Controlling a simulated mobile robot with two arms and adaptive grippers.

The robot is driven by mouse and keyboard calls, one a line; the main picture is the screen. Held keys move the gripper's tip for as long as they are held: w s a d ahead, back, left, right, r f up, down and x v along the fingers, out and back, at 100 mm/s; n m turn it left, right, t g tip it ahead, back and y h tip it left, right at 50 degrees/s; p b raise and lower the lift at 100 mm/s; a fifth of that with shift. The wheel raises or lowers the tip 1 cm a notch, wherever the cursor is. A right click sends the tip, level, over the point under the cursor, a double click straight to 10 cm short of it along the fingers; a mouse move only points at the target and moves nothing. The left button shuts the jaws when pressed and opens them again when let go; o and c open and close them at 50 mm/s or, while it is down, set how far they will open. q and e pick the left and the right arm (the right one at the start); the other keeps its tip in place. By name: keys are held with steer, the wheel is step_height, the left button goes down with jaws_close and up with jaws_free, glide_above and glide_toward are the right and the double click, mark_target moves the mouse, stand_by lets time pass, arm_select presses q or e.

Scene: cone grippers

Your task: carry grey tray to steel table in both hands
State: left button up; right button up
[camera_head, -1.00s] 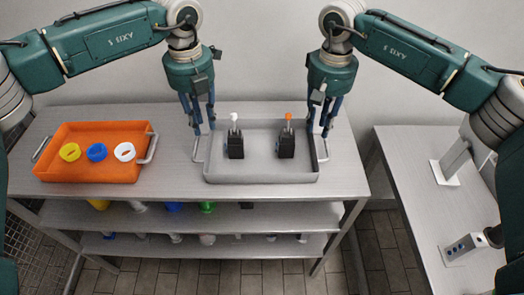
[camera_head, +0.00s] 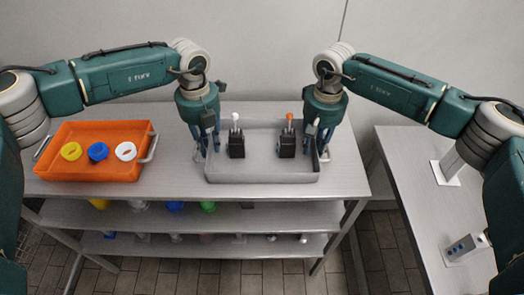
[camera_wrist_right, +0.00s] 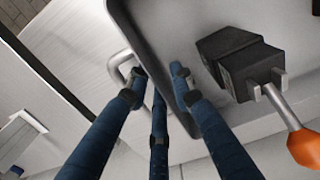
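The grey tray (camera_head: 262,172) sits on the top of a grey shelf unit, with two black blocks inside, one with a white-topped peg (camera_head: 236,145) and one with an orange-topped peg (camera_head: 287,144). My left gripper (camera_head: 206,152) is lowered at the tray's left handle, fingers apart. My right gripper (camera_head: 320,150) is lowered at the right handle. In the right wrist view its fingers (camera_wrist_right: 160,85) are spread, with the tray wall between them and the handle (camera_wrist_right: 118,70) beside the left finger. The steel table (camera_head: 412,205) stands to the right.
An orange tray (camera_head: 90,168) with yellow, blue and white rings sits left on the same top. A floor gap separates shelf and table.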

arm_select(q)
jaws_close()
arm_select(e)
jaws_close()
arm_select(q)
steer(key=shift+d, duration=0.1)
arm_select(e)
steer(key=shift+a, duration=0.1)
